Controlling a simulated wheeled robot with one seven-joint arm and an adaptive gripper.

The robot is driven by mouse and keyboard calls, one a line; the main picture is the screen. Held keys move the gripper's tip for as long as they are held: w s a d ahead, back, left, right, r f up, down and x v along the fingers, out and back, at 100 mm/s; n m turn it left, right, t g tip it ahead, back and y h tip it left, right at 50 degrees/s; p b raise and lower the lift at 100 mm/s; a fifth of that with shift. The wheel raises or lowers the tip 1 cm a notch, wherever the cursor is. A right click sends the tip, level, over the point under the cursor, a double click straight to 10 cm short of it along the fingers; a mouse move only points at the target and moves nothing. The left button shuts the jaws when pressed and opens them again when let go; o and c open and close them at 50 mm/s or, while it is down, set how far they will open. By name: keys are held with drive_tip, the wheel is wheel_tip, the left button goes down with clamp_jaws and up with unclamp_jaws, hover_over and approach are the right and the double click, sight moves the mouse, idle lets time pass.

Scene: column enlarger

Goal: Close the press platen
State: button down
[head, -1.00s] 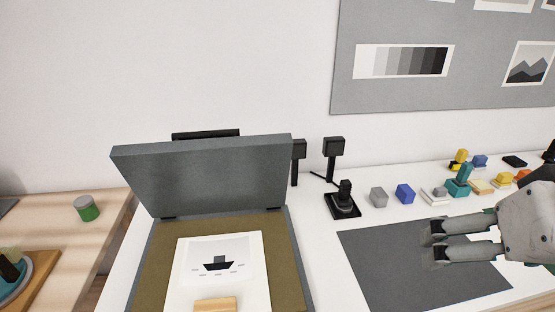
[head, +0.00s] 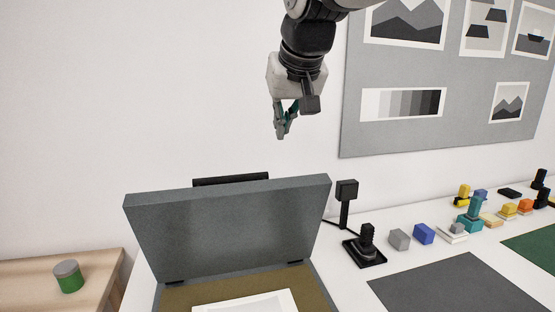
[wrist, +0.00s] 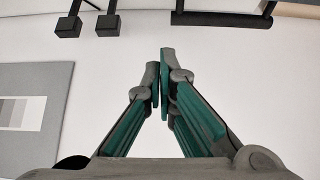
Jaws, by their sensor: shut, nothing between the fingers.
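The press platen (head: 230,228) is a thick grey slab, hinged at its lower edge and standing raised, tilted back towards the wall. Below it the press bed (head: 185,297) shows an olive-brown surface with a white print sheet (head: 245,303) on it, cut off by the picture's lower edge. My gripper (head: 281,136) is shut and empty, above the platen's top edge and apart from it, fingers pointing down. In the wrist view my gripper (wrist: 162,55) shows its fingertips together against a white surface. The platen cannot be made out for certain there.
A black bar (head: 231,180) shows behind the platen. A black lamp-like post (head: 346,195) and a black stand (head: 365,250) are to its right, with small blocks beyond. A green-and-grey jar (head: 68,277) stands on the wooden table at left. A grey mat (head: 455,285) lies clear.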

drive_tip(key=p+x, duration=0.1)
drive_tip(key=x, duration=0.9)
drive_tip(key=shift+s+d+f+p, duration=0.15)
drive_tip(key=shift+s+d+f, duration=0.05)
drive_tip(key=shift+s, duration=0.45)
drive_tip(key=shift+s+d+f+p, duration=0.15)
drive_tip(key=shift+s+p, duration=0.05)
drive_tip(key=shift+s, duration=0.45)
drive_tip(key=shift+s+d+f+p, duration=0.15)
drive_tip(key=shift+s+d+f, duration=0.05)
drive_tip(key=shift+s, duration=0.45)
drive_tip(key=shift+s+f, duration=0.1)
